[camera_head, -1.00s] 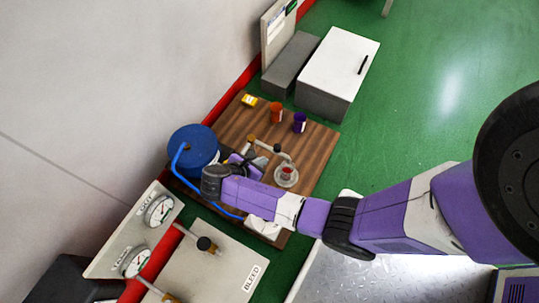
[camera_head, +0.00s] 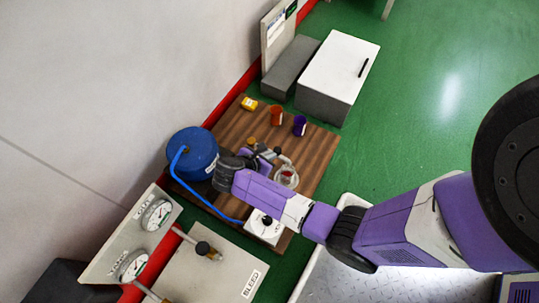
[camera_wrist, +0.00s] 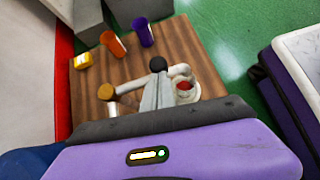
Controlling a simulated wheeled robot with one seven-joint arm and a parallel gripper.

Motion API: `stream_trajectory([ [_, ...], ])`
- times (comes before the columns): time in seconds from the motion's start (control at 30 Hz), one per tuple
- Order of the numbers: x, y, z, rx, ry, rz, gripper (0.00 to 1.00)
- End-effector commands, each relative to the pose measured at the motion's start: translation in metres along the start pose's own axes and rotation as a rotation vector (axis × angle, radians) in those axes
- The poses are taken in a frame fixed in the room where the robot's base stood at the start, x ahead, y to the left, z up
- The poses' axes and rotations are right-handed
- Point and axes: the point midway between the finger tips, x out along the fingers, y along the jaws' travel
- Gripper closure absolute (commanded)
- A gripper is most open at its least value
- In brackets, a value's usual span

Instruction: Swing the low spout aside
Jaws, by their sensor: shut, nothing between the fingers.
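The low spout, a pale bent pipe, shows in the wrist view (camera_wrist: 181,71) with a black knob (camera_wrist: 157,64) and a brown-capped post (camera_wrist: 106,92) at its left end. Its outer end is by a round clear cup (camera_wrist: 186,92) with red inside. In the head view the spout (camera_head: 285,159) is partly hidden by my arm. My gripper (camera_wrist: 159,80) is shut and empty, its grey fingertips just short of the knob and over the pipe. I cannot tell whether they touch it.
A blue drum (camera_head: 192,153) with a blue hose stands left of my wrist. An orange cup (camera_head: 277,115), a purple cup (camera_head: 299,125) and a yellow block (camera_head: 249,103) are at the board's far end. A white box (camera_head: 265,227) is nearer. The wooden board (camera_head: 318,150) is bare at right.

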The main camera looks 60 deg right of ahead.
Motion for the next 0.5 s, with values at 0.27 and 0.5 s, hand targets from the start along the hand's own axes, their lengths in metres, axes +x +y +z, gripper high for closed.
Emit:
stream_trajectory([
  [0.27, 0.001, -0.004, 0.012, -0.064, 0.002, 0.061, 1.00],
  [0.5, 0.012, -0.006, 0.024, -0.165, 0.002, 0.162, 1.00],
])
